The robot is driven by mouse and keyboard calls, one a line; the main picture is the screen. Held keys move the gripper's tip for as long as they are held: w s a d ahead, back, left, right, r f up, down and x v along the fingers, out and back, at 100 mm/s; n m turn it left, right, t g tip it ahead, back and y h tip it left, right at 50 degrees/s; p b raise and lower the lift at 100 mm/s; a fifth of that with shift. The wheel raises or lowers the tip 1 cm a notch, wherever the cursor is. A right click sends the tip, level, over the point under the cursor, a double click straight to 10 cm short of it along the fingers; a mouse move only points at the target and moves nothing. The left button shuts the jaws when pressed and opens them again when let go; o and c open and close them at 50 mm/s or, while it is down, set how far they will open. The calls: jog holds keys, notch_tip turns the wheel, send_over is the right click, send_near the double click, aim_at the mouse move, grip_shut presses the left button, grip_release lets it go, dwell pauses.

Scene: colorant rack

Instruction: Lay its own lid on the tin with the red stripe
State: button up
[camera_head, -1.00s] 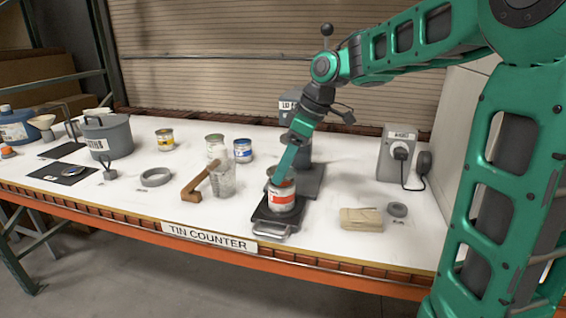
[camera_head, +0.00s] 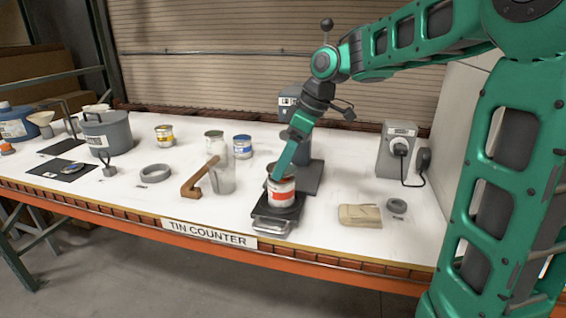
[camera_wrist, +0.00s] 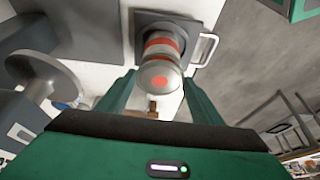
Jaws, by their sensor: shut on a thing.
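The tin with the red stripe (camera_head: 282,191) stands upright on a dark tray with a metal handle (camera_head: 271,228), at the front of the counter. The wrist view shows its red band (camera_wrist: 159,45) beyond my fingers. A round silver lid with a red dot (camera_wrist: 159,77) is between my fingertips, over the tin's top end. My gripper (camera_head: 277,176) is shut on this lid, and the wrist view shows a finger on each side of it (camera_wrist: 160,88). I cannot tell whether the lid touches the rim; a finger partly hides the tin's top in the head view.
Blue-striped (camera_head: 242,146) and yellow-striped (camera_head: 165,135) tins stand farther back. A tan folded cloth (camera_head: 360,216) lies to the right. A dark stand (camera_head: 306,170) is behind.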

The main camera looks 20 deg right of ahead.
jog(key=shift+f, duration=0.7)
jog(key=o, duration=1.1)
jog(key=shift+r, duration=0.1)
jog(key=v, duration=1.1)
jog(key=s+d+f+m+g+h, duration=0.1)
jog(key=s+d+f+m, duration=0.3)
jog(key=s, duration=0.5)
jog(key=s+d+f+m+h, duration=0.1)
jog(key=s+d+f+m, duration=0.3)
jog(key=s+f+m, duration=0.3)
jog(key=s+d+f+m+g+h, duration=0.1)
jog(key=s+d+f+m, duration=0.3)
jog(key=s, duration=0.8)
notch_tip(320, 180, down, 5)
jog(key=shift+s+d+r+m+g, duration=0.15)
jog(key=shift+s+d+m+g, duration=0.15)
jog(key=shift+m, duration=0.8)
